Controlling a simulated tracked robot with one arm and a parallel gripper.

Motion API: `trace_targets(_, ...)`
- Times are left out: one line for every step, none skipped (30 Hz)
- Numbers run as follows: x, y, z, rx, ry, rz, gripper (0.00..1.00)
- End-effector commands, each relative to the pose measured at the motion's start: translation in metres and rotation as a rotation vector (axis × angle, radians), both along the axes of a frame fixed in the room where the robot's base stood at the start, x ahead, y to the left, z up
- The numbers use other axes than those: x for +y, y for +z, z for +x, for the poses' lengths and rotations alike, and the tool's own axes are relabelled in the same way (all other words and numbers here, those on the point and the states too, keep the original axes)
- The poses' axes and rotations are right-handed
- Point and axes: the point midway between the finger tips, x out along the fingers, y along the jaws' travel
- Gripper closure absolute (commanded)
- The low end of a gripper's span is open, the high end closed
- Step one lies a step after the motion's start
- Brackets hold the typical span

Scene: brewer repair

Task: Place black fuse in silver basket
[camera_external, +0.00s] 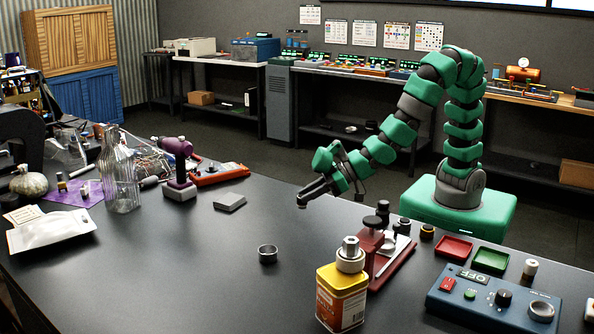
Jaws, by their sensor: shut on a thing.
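My gripper (302,203) hangs above the table, behind and to the right of the silver basket. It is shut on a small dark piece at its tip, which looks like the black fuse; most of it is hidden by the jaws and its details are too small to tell. The silver basket (268,254) is a small, open-topped metal cup on the bare black table (215,275), apart from the gripper. Its inside looks dark, and I see nothing in it.
A yellow tin (341,301) with metal parts on top and a red press stand (371,240) are right of the basket. A blue control box (492,300) is farther right. The table around the basket is clear.

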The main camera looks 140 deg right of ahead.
Motion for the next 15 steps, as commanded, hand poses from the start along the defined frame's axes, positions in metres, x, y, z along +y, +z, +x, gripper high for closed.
trace_targets(0.000, 0.000, 0.000, 0.000, 0.000, 0.000, 0.97)
trace_targets(0.000, 0.000, 0.000, 0.000, 0.000, 0.000, 0.97)
trace_targets(0.000, 0.000, 0.000, 0.000, 0.000, 0.000, 0.97)
trace_targets(0.000, 0.000, 0.000, 0.000, 0.000, 0.000, 0.97)
trace_targets(0.000, 0.000, 0.000, 0.000, 0.000, 0.000, 0.97)
trace_targets(0.000, 0.000, 0.000, 0.000, 0.000, 0.000, 0.97)
trace_targets(0.000, 0.000, 0.000, 0.000, 0.000, 0.000, 0.97)
trace_targets(0.000, 0.000, 0.000, 0.000, 0.000, 0.000, 0.97)
trace_targets(0.000, 0.001, 0.001, 0.000, 0.000, 0.000, 0.97)
trace_targets(0.000, 0.002, 0.003, 0.001, 0.000, -0.001, 0.97)
trace_targets(-0.001, 0.003, 0.005, 0.002, 0.000, -0.002, 0.97)
trace_targets(-0.001, 0.006, 0.008, 0.002, 0.001, -0.002, 0.97)
trace_targets(-0.001, 0.008, 0.012, 0.002, 0.000, -0.004, 0.97)
trace_targets(-0.001, 0.011, 0.016, 0.003, 0.001, -0.004, 0.97)
trace_targets(-0.002, 0.016, 0.023, 0.003, 0.002, -0.008, 0.97)
